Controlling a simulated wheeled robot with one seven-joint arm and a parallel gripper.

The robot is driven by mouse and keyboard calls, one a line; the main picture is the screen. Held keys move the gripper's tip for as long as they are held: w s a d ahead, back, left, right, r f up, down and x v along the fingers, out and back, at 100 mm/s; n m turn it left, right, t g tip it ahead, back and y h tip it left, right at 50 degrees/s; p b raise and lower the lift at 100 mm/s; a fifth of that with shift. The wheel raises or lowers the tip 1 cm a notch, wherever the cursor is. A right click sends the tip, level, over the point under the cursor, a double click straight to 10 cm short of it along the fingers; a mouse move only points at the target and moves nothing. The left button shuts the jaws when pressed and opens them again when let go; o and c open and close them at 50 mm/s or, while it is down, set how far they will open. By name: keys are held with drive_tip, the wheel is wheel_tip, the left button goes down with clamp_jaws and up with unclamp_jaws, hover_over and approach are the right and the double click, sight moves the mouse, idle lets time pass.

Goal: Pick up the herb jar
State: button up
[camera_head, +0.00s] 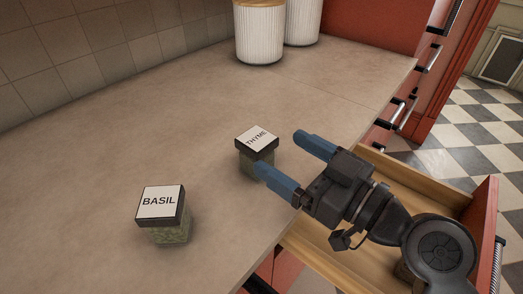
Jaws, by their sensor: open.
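Two herb jars stand upright on the counter (95,190). The jar labelled BASIL (172,232) is at the lower left, with a dark lid, a white label on top and green contents. The jar labelled THYME (249,166) is near the middle, of the same kind. My gripper (284,157) comes in from the lower right with its two blue fingers apart and empty. The fingers point toward the THYME jar. The lower finger overlaps the jar's lower right edge in the picture; I cannot tell whether it touches.
White ribbed canisters (260,36) stand at the back against the tiled wall (90,60). An open wooden drawer (335,262) juts out below the counter's right edge, under my arm. The counter left of the jars is clear.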

sight(264, 142)
drive_tip(key=shift+p+x, duration=0.75)
drive_tip(key=shift+x, duration=2)
drive_tip(key=shift+f, duration=0.15)
drive_tip(key=shift+c, duration=0.5)
drive_tip(key=c, duration=1)
